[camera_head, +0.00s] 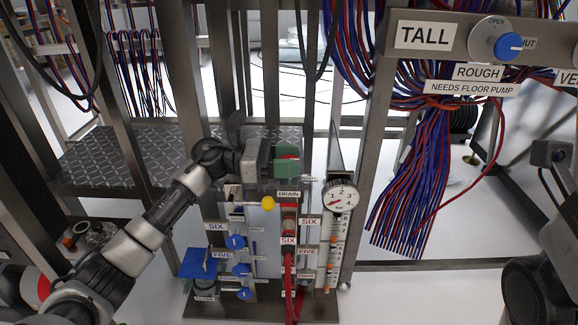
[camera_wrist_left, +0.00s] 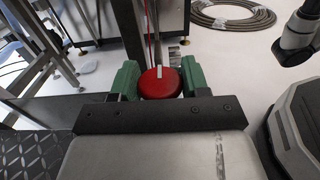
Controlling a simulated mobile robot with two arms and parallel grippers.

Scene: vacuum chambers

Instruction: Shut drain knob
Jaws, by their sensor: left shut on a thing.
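The red drain knob (camera_wrist_left: 160,85) shows in the left wrist view as a round red disc with a pale mark at its far edge. My left gripper (camera_wrist_left: 160,76) is shut on it, with one green finger on each side. In the head view my left gripper (camera_head: 287,160) is above the DRAIN label (camera_head: 289,194) at the top of the valve panel, and its green fingers hide the knob there. My right gripper does not show.
A yellow ball knob (camera_head: 268,203) and blue valve knobs (camera_head: 237,242) sit close by on the panel. A round pressure gauge (camera_head: 341,195) stands to the right. Blue and red wire bundles (camera_head: 420,180) hang at the right, beneath a sign bar with a blue knob (camera_head: 508,45).

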